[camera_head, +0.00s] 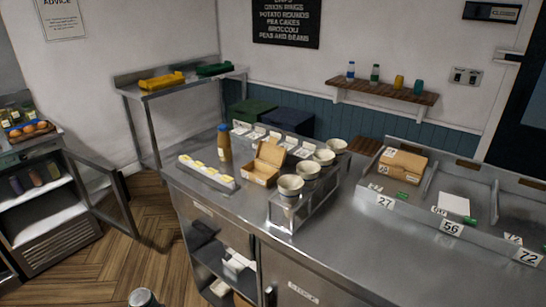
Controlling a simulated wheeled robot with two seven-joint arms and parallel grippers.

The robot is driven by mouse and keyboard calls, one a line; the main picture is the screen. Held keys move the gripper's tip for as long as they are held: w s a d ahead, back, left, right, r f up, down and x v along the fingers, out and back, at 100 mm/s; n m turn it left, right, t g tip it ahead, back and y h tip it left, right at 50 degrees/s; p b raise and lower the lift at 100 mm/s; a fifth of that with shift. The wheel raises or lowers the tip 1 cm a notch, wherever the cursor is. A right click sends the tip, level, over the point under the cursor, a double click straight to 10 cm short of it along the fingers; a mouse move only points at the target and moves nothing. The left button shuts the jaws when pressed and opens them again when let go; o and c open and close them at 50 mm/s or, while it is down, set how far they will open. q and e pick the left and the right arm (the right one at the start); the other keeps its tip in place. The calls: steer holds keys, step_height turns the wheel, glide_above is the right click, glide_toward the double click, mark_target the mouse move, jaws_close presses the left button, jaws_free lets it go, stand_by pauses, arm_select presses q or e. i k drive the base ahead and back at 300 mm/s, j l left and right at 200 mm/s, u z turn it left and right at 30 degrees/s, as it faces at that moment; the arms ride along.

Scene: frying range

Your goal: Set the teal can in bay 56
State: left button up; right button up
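A teal can (418,88) stands upright at the right end of the wooden wall shelf (385,93), beside a yellow can (399,81). The label 56 (451,227) is on the front of the middle bay of a metal divided tray (475,240) on the counter. A white flat item (455,203) lies in that bay, with something small and green near its front edge. Neither of my grippers is in view.
Bay 27 (385,202) holds a cardboard box (403,165); bay 72 (528,257) is at the right. Two capped bottles share the shelf. Cups in a rack (290,222), an open carton (263,165) and a sauce bottle (224,143) occupy the counter's left. An open fridge door (108,200) juts out.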

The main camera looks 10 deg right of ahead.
mark_target(462, 184)
steer(key=k+z, duration=0.15)
steer(key=z, duration=1.45)
